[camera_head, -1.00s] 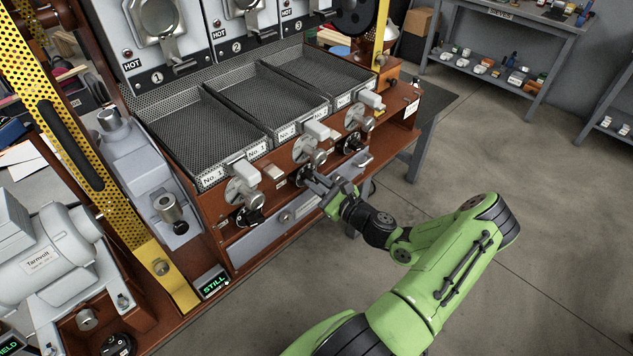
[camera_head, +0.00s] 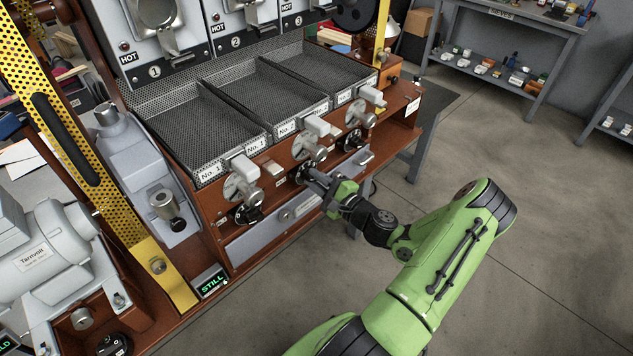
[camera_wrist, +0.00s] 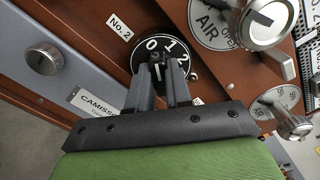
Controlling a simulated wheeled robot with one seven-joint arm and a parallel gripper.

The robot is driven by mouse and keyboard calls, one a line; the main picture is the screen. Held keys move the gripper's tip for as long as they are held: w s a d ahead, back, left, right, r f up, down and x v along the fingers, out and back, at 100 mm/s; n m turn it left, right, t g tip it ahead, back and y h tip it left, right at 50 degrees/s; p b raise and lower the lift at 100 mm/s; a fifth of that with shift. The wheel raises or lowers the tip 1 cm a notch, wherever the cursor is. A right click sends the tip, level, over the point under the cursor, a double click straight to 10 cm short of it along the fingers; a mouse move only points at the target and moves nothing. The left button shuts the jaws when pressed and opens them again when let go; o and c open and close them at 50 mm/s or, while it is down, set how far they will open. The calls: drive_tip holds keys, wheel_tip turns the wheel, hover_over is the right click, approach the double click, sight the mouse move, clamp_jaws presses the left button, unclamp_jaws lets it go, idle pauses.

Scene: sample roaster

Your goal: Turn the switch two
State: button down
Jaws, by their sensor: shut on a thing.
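Switch two is a round black dial (camera_wrist: 164,60) with white figures 0, 1 and 2 along its top edge. In the head view the dial (camera_head: 298,173) is partly hidden behind my fingers. My gripper (camera_wrist: 160,70) is shut on the dial's knob, with a finger on each side of it. The knob is mostly hidden between the fingertips, and its pointer seems to stand near 1. In the head view my gripper (camera_head: 308,176) reaches the dial from the lower right.
A metal AIR disc with a lever (camera_wrist: 262,22) sits close to the right of the dial. Similar dials flank it, including one at the left (camera_head: 246,213). A grey drawer (camera_head: 268,232) with a round knob (camera_wrist: 44,59) runs below. Open floor lies to the right.

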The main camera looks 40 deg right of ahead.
drive_tip(key=shift+f+n+b, duration=0.1)
drive_tip(key=shift+n+b, duration=0.2)
drive_tip(key=shift+n, duration=0.5)
drive_tip(key=c, duration=1)
unclamp_jaws()
drive_tip(key=shift+c, duration=0.2)
drive_tip(key=shift+s, duration=0.1)
drive_tip(key=s+p, duration=0.1)
drive_tip(key=s, duration=1.4)
drive_tip(key=shift+s+d+p, duration=0.2)
drive_tip(key=shift+s+p, duration=0.1)
